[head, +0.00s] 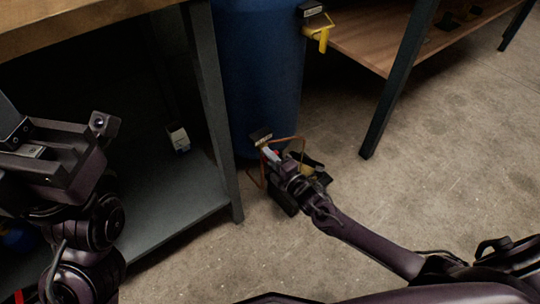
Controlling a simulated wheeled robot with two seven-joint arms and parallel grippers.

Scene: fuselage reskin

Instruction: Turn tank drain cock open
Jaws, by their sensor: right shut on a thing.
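The blue tank (258,70) stands upright in the upper middle. Low on its front is a fitting with a small dark label (261,137), likely the drain cock. My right gripper (275,160) reaches in from the lower right and is shut at this fitting, apparently on the drain cock's handle. The gripper hides most of the handle, so its angle cannot be told. A thin copper-coloured outline (302,146) shows around the gripper. My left gripper (35,150) is at the left edge, away from the tank; its fingertips are not clearly seen.
A grey metal shelf (175,215) with a leg stands left of the tank, holding a small white box (179,138). A wooden-shelved bench (365,35) is at upper right. The concrete floor (440,170) is clear on the right.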

